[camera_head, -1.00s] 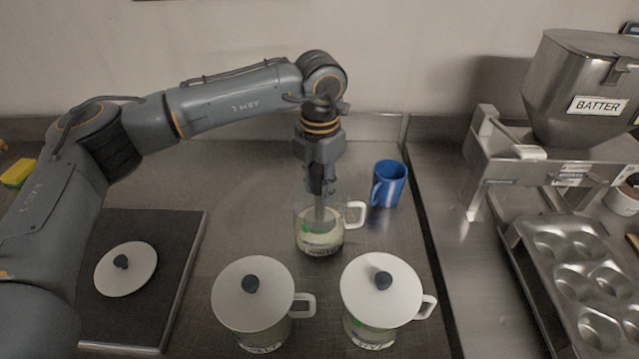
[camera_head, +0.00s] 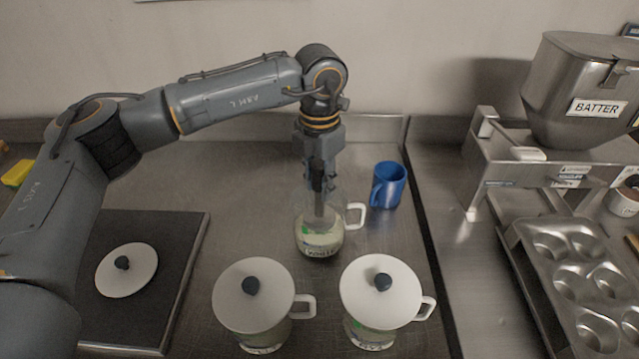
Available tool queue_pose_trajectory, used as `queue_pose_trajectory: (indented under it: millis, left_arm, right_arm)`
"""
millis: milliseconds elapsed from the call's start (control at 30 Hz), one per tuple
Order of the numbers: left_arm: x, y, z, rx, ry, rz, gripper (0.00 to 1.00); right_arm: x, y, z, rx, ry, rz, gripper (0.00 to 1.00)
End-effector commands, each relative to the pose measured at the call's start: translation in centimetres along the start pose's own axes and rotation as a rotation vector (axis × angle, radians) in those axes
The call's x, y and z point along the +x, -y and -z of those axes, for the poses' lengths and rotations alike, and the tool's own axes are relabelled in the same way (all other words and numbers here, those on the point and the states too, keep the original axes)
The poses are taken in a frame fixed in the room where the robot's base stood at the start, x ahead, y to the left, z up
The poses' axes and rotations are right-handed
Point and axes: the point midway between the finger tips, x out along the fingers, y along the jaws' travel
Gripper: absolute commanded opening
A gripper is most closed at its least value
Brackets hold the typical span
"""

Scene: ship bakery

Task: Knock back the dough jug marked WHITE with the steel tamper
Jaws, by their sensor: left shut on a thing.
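An open glass jug (camera_head: 320,246) with a white handle stands on the steel counter, with pale dough low inside. The label on its front is too blurred to read for sure. My left gripper (camera_head: 319,188) is above this jug, pointing down and shut on the steel tamper (camera_head: 318,212). The tamper's lower end is inside the jug, at or close to the dough; contact cannot be made out. Two other jugs with white lids stand in front, a left one (camera_head: 252,297) and a right one (camera_head: 381,291). My right gripper is not in view.
A loose white lid (camera_head: 127,270) lies on a dark board (camera_head: 180,262) at left. A blue mug (camera_head: 388,185) stands behind and right of the open jug. Farther right are a BATTER hopper (camera_head: 582,90) and a muffin tin (camera_head: 575,285). Counter left of the open jug is clear.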

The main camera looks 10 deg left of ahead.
Motion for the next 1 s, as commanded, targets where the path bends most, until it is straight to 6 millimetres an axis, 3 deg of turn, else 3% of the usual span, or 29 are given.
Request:
queue_pose_trajectory:
  millis: [1000]
  left_arm:
    - [-7.5, 0.0, -0.1, 0.0, 0.003, -0.001, 0.0]
  right_arm:
    - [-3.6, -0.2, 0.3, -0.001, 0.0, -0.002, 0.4]
